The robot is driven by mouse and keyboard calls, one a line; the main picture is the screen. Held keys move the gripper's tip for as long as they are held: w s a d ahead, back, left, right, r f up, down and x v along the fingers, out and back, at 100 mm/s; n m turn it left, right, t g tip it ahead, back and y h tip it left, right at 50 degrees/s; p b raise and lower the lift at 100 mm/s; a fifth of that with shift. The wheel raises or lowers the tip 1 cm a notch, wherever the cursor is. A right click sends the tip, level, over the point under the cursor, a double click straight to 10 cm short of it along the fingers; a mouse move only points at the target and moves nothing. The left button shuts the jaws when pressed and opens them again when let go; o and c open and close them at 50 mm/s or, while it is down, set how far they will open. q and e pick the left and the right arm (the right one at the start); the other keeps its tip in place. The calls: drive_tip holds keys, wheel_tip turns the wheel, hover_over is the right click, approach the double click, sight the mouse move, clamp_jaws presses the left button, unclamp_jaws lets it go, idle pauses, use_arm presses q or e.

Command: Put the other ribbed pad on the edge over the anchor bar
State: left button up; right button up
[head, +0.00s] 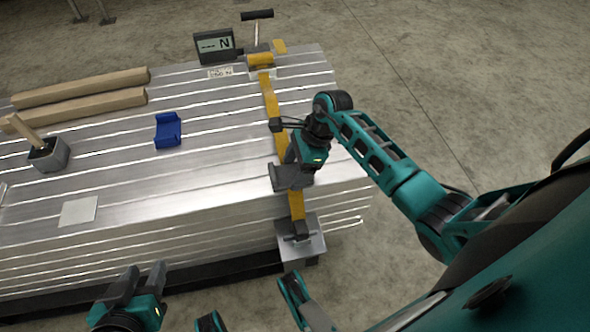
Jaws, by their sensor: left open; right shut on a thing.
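A blue ribbed pad (168,130) lies on top of the aluminium stack (210,165), left of the yellow strap (270,98). The strap runs across the stack and down over its near edge to the anchor bar (296,236), on a metal bracket at the front. My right gripper (284,180) is over the strap near that edge and appears shut on it; its fingers hide the exact grip. My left gripper (140,278) is open and empty, low in front of the stack. No pad is visible on the edge above the anchor bar.
Two wooden beams (85,86) and a mallet (47,153) lie at the left. A display (214,44) and a T-handled tensioner (258,50) stand at the far edge. The floor at the right is clear.

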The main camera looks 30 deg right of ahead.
drive_tip(key=shift+f, duration=0.4)
drive_tip(key=o, duration=1.1)
drive_tip(key=shift+r, duration=0.1)
